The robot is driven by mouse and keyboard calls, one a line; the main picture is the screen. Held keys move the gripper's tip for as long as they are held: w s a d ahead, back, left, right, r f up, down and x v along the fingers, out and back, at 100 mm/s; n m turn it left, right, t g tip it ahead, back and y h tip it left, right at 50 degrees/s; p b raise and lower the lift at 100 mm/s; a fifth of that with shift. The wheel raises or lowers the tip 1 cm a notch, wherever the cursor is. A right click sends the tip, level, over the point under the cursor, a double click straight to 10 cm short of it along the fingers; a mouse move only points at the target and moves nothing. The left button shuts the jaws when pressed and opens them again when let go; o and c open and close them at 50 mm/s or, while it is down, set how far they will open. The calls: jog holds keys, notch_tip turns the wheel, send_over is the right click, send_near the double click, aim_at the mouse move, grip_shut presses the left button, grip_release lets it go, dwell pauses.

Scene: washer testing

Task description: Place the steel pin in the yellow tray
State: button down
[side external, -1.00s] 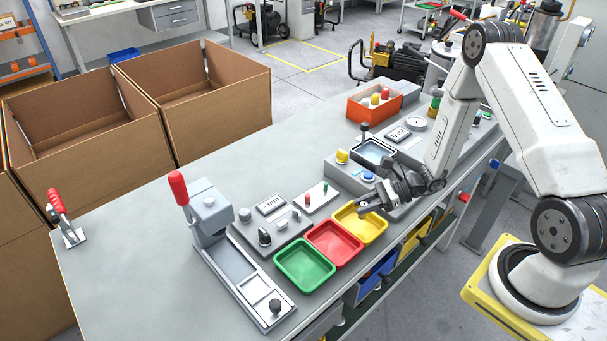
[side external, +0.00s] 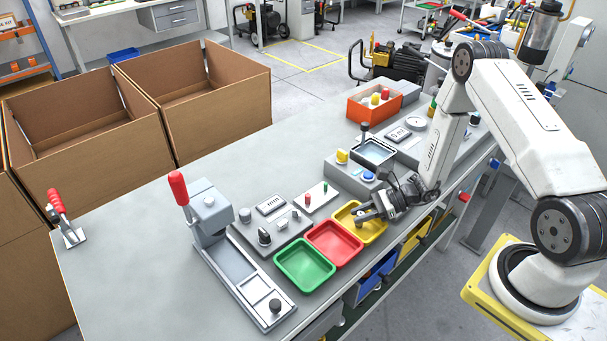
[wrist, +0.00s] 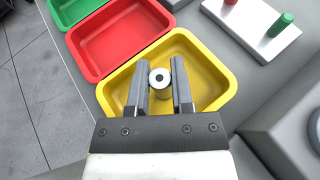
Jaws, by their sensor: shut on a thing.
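The steel pin (wrist: 159,78) shows in the wrist view as a short round piece with a pale ring-shaped end and a dark centre. It is between the two fingers of my gripper (wrist: 160,85), which is shut on it. The yellow tray (wrist: 112,92) lies below the fingers, and the pin is over its floor; I cannot tell whether it touches. In the side view my gripper (side external: 364,214) is low at the yellow tray (side external: 346,209) and covers part of it. The pin is not clear there.
The red tray (side external: 333,262) and green tray (side external: 305,284) sit beside the yellow one. A white block with a red and a green pin (side external: 325,190) stands behind the trays. A grey control box (side external: 345,178) stands close to my gripper.

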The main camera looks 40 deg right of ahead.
jog(key=c, duration=0.5)
grip_release()
jog(key=shift+r, duration=0.15)
jog(key=shift+d, duration=0.15)
jog(key=v, duration=1.2)
jog(key=shift+a, duration=0.2)
